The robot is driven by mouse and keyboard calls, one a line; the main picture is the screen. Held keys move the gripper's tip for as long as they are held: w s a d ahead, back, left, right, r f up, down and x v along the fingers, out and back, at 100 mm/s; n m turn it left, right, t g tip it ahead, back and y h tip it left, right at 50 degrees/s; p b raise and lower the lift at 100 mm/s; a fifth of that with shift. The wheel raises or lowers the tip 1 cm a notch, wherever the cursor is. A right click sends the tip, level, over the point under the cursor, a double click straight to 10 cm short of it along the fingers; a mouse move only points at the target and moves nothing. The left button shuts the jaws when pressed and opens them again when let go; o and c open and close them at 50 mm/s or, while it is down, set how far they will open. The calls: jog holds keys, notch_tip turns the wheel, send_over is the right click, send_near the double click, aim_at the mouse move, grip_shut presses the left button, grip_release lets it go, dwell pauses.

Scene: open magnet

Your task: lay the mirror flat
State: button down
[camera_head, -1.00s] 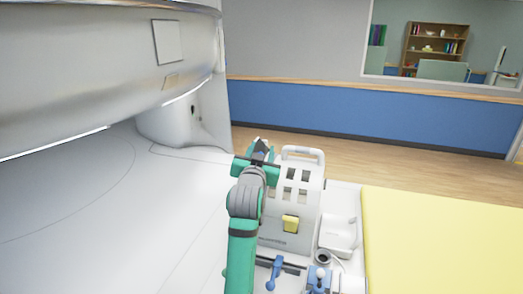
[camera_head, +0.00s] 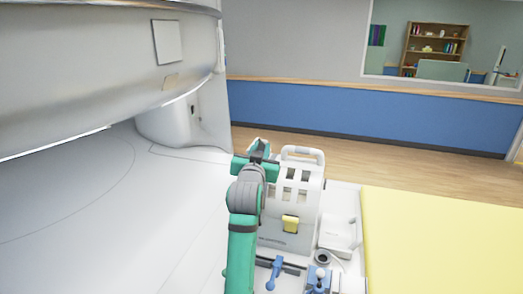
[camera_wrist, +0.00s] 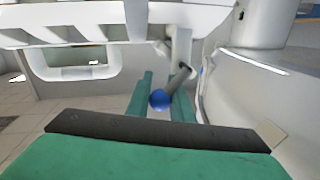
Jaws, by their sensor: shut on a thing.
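My gripper (camera_head: 258,150) is at the upper left side of the white coil housing (camera_head: 297,185), which has several square windows and a top handle. In the wrist view, its two green fingers (camera_wrist: 161,98) are closed around a blue ball knob (camera_wrist: 160,100). The knob sits at the end of a short dark rod (camera_wrist: 178,80), which slopes up to a white bracket (camera_wrist: 181,48) on the housing. I cannot make out the mirror's face for sure in either view. My arm hides part of the housing's left side in the head view.
A yellow pad (camera_head: 440,240) lies to the right. A yellow latch (camera_head: 291,224) and blue-handled parts (camera_head: 318,278) are near the housing's front. The large magnet cover (camera_head: 100,60) overhangs at upper left. The white table surface (camera_head: 90,220) to the left is clear.

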jog(key=n, duration=0.2)
jog(key=a+n, duration=0.1)
jog(key=n, duration=0.1)
jog(key=shift+w+a+r+g, duration=0.1)
jog(key=shift+w+r+g, duration=0.2)
jog(key=shift+g, duration=0.1)
jog(key=shift+a+n, duration=0.35)
jog(key=shift+n, duration=0.45)
jog(key=shift+w+a+n+g+h, duration=0.1)
jog(key=shift+a+n+g+h, duration=0.1)
jog(key=shift+n, duration=0.3)
jog(key=shift+a+n+g+h, duration=0.1)
jog(key=shift+n+g, duration=0.1)
jog(key=shift+n, duration=0.3)
jog(key=shift+f, duration=0.1)
jog(key=c, duration=1.6)
grip_release()
jog(key=shift+a, duration=0.15)
jog(key=v, duration=1)
jog(key=shift+s+a, duration=0.1)
jog(key=shift+s, duration=0.25)
